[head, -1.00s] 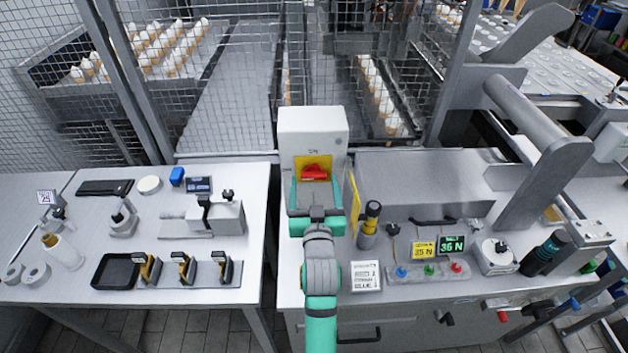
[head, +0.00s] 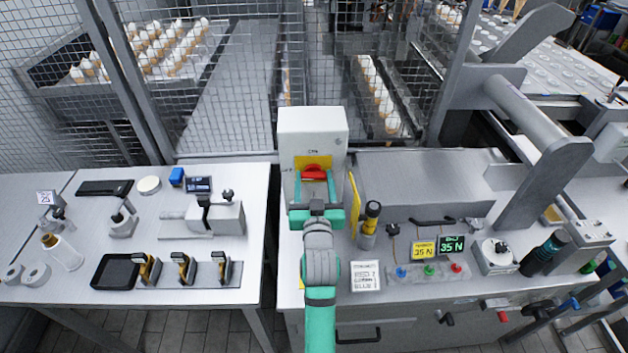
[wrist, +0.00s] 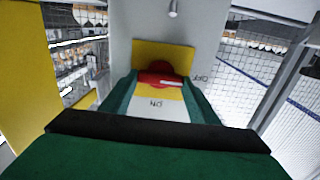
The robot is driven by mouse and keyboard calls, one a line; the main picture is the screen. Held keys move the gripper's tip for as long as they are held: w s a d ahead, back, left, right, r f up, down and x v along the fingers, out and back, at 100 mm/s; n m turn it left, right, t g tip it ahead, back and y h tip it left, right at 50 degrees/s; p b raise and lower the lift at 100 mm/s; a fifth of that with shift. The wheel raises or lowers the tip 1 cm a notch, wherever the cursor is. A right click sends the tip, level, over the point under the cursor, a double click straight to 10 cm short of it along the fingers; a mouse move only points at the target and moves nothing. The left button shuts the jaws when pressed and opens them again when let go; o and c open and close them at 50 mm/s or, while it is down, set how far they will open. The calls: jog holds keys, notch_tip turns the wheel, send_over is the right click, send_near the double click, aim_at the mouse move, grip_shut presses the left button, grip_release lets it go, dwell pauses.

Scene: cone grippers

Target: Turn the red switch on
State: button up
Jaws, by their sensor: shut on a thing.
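The red switch (head: 314,171) is a rotary knob on a yellow plate (head: 300,163) on the front of a white box (head: 312,125). My gripper (head: 316,182) has one finger on each side of the knob and is shut on it. In the wrist view, the red knob (wrist: 158,78) sits between the green fingers of my gripper (wrist: 160,88), with a pale mark on it reaching toward the right, the OFF side. That view shows the ON label (wrist: 155,104) below the knob and the OFF label (wrist: 202,77) to its right, both upside down. The fingers hide the knob's sides.
A yellow panel (head: 353,205) stands just right of my gripper. A black-and-yellow cylinder (head: 370,222) and a button strip (head: 428,272) are further right. A wire fence (head: 225,80) stands behind. The left table (head: 225,262) holds several tools, with a gap between the tables.

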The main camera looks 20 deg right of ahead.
jog(key=m, duration=0.4)
jog(key=shift+d+m, duration=0.1)
jog(key=shift+m, duration=0.3)
jog(key=m, duration=0.4)
jog(key=shift+s+f+m, duration=0.1)
jog(key=shift+m, duration=0.2)
jog(key=m, duration=0.5)
jog(key=shift+f, duration=0.1)
jog(key=shift+f+m, duration=0.1)
jog(key=shift+m, duration=1.3)
jog(key=shift+d+m, duration=0.1)
jog(key=shift+m, duration=0.3)
jog(key=o, duration=1)
